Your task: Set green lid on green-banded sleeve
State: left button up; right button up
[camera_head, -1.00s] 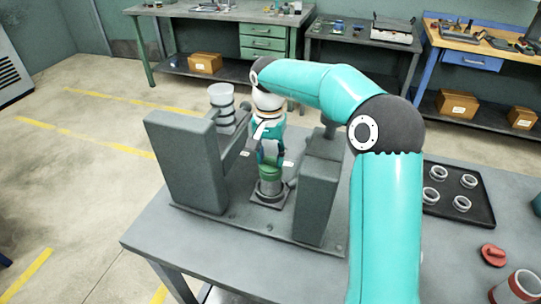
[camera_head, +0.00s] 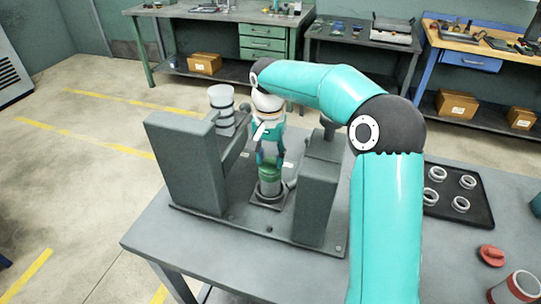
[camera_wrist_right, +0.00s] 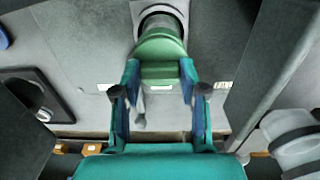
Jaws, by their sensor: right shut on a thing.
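My right gripper (camera_wrist_right: 159,73) points down over the fixture in the middle of the bench and also shows in the head view (camera_head: 269,163). It is shut on the green lid (camera_wrist_right: 160,46), its two fingers on either side of the lid's raised grip. In the head view the lid (camera_head: 269,174) is right above a grey sleeve (camera_head: 270,188), which stands upright in a square base. In the wrist view the sleeve (camera_wrist_right: 161,20) is partly covered by the lid. I cannot tell whether they touch. No separate green band is clear. My left gripper is not in view.
Tall grey blocks stand left (camera_head: 183,160) and right (camera_head: 318,196) of the sleeve, close to my gripper. A stack of pale rings (camera_head: 222,105) is behind the left block. A black tray (camera_head: 447,208) with several rings, a red lid (camera_head: 491,255) and a red-banded sleeve (camera_head: 515,288) are at right.

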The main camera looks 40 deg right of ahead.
dwell(0.3)
jog(key=o, duration=1.8)
jog(key=shift+c, duration=0.2)
jog(key=shift+r, duration=0.1)
jog(key=shift+r+p, duration=3.2)
jog(key=shift+r, duration=0.25)
jog(key=shift+f, duration=0.1)
